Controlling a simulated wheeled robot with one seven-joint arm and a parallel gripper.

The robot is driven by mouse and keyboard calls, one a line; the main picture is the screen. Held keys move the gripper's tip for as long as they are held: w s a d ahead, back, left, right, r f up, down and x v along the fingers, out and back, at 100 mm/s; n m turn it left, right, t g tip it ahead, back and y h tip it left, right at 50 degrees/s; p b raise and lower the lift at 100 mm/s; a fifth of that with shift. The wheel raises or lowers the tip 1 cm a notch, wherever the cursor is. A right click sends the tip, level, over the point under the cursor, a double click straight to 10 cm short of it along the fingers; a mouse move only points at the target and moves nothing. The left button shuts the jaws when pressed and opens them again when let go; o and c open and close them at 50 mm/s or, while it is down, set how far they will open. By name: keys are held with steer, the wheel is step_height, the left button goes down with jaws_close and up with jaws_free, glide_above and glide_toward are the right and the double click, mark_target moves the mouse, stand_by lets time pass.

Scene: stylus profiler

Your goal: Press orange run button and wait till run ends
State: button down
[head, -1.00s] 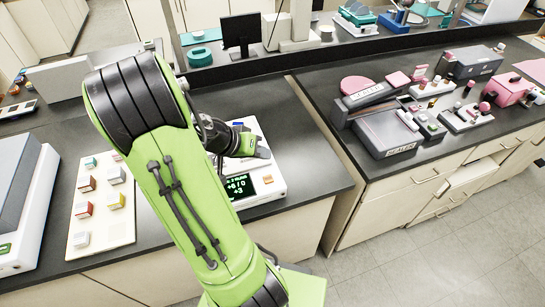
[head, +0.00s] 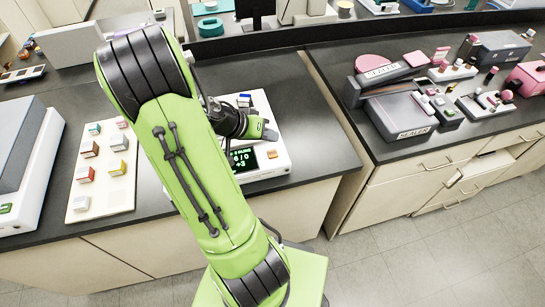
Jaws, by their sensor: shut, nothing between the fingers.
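The white stylus profiler (head: 282,170) stands on the dark bench, partly hidden behind my green arm. Its front shows a black display (head: 243,160) with green text, partly covered by the arm. The orange run button (head: 272,154) is to the right of the display and is in clear view. My gripper (head: 267,131) is shut and empty, over the profiler and just behind the button in the picture. It does not cover the button. I cannot tell how high it is above the profiler.
A pale board (head: 107,190) with several small coloured blocks lies left of my arm. A large grey-white instrument (head: 22,160) stands at the far left. The right-hand bench holds a sealer (head: 400,117) and pink items. Bare bench lies right of the profiler.

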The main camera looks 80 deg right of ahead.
mark_target(269, 153)
steer(key=shift+f+b, duration=1.35)
steer(key=shift+f, duration=0.55)
stand_by(0.3)
steer(key=shift+f+b, duration=0.35)
steer(key=shift+b, duration=0.15)
steer(key=shift+f+b, duration=0.4)
stand_by(0.4)
steer(key=shift+r, duration=0.15)
steer(key=shift+r+p, duration=0.6)
steer(key=shift+r, duration=0.1)
step_height(269, 153, up, 5)
steer(key=p, duration=0.4)
steer(key=shift+r, duration=0.1)
